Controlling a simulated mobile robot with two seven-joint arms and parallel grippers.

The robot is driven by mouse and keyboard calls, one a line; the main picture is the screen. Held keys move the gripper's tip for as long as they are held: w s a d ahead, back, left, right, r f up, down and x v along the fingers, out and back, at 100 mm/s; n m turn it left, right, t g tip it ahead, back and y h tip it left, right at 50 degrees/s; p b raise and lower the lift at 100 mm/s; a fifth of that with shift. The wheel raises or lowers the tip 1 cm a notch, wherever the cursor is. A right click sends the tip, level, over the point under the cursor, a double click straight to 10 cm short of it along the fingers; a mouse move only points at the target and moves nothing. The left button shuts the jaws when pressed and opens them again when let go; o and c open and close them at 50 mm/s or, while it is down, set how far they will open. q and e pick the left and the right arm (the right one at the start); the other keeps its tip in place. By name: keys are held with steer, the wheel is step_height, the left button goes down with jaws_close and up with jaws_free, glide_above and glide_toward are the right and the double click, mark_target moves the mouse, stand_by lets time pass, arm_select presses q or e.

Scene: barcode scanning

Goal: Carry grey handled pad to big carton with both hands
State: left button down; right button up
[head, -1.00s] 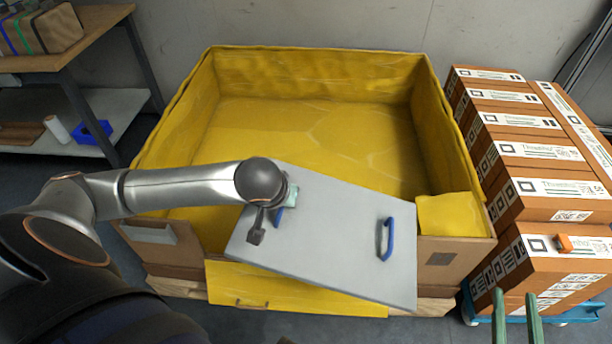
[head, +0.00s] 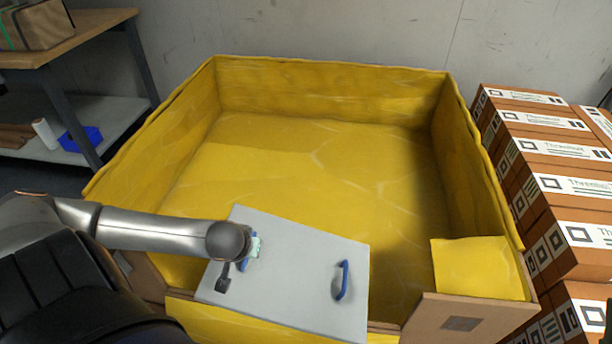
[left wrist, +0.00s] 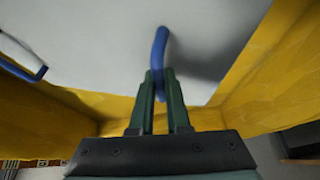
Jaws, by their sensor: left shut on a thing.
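The grey pad (head: 285,285) with two blue handles is tilted over the front side of the big carton (head: 148,262), which is lined in yellow. My left gripper (head: 252,246) is shut on the pad's left handle. In the left wrist view my left gripper (left wrist: 158,88) has its green fingers around the blue handle (left wrist: 161,45), with the pad (left wrist: 105,35) beyond. The pad's right handle (head: 341,280) is free. Only a green sliver, apparently of my right gripper (head: 608,320), shows at the right edge, so its jaws cannot be judged.
The carton's inside is open and empty behind the pad. A yellow flap (head: 480,268) folds over its front right corner. Stacked brown boxes (head: 565,185) stand close on the right. A workbench (head: 95,22) with a lower shelf stands at the back left.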

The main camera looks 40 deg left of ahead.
arm_select(q)
steer(key=shift+w+a+p, duration=0.25)
steer(key=shift+w+p, duration=0.05)
steer(key=w+a+f, duration=0.1)
steer(key=w+a+f+p, duration=0.1)
steer(key=a, duration=0.1)
steer(key=shift+w+a, duration=0.2)
steer(key=shift+w, duration=0.1)
steer(key=w+a+f+b, duration=0.2)
steer(key=a, duration=0.1)
steer(key=shift+w+a+f, duration=0.15)
steer(key=shift+w+f, duration=0.1)
steer(key=shift+w, duration=0.15)
steer(key=s+b+x, duration=0.1)
steer(key=b+x, duration=0.3)
steer(key=x, duration=0.5)
steer(key=shift+a+f, duration=0.3)
steer(key=shift+a, duration=0.2)
arm_select(e)
steer(key=shift+m, duration=0.4)
steer(key=f, duration=0.4)
steer(key=shift+a+f, duration=0.2)
steer(key=shift+f, duration=0.15)
arm_select(q)
steer(key=shift+w, duration=0.1)
